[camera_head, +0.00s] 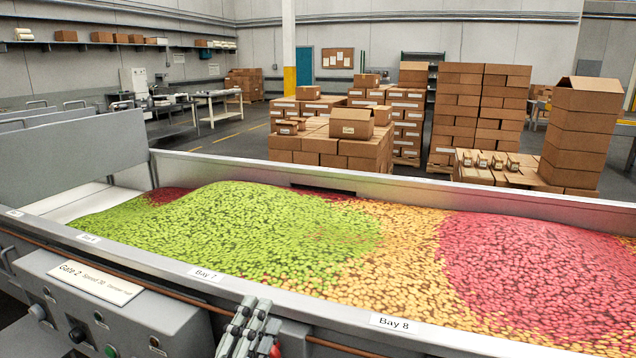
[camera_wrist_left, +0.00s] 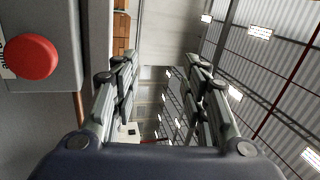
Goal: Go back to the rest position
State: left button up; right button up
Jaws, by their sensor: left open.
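My left gripper (camera_head: 250,326) shows at the bottom of the head view, in front of the near metal wall of the candy drum, below the Bay 7 label (camera_head: 206,274). In the left wrist view the left gripper (camera_wrist_left: 160,78) has its two fingers wide apart, with nothing between them. A red button (camera_wrist_left: 32,56) on a grey box sits left of the fingers, apart from them. The drum's near rim (camera_head: 300,300) is beside the gripper. My right gripper is not in either view.
The drum holds green candy (camera_head: 230,225), orange candy (camera_head: 385,270) and red candy (camera_head: 540,270). A control panel (camera_head: 110,310) with knobs and a Gate 2 plate stands at the left front. Stacked cardboard boxes (camera_head: 480,105) stand behind the drum.

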pick_arm(q)
jog(key=s+a+f+n+g+y, duration=0.3)
jog(key=a+f+n+g+y, duration=0.15)
jog(key=f+n, duration=0.3)
jog(key=s+a+f+n+g+y, duration=0.3)
jog(key=a+f+n, duration=0.3)
jog(key=f, duration=0.3)
jog(key=s+f+n+g+h, duration=0.1)
jog(key=s+f+n+g, duration=0.2)
jog(key=s+f+g, duration=0.5)
jog(key=s+f+n+g, duration=0.15)
jog(key=s+f, duration=0.35)
jog(key=s, duration=0.7)
notch_tip(320, 180, down, 26)
jog(key=s+g+p, duration=0.1)
jog(key=s+a+f+g, duration=0.1)
jog(key=s+a+f, duration=0.2)
jog(key=s+f, duration=1.1)
jog(key=s+p, duration=0.1)
jog(key=s, duration=0.1)
jog(key=shift+s+f, duration=0.15)
jog(key=shift+s, duration=0.25)
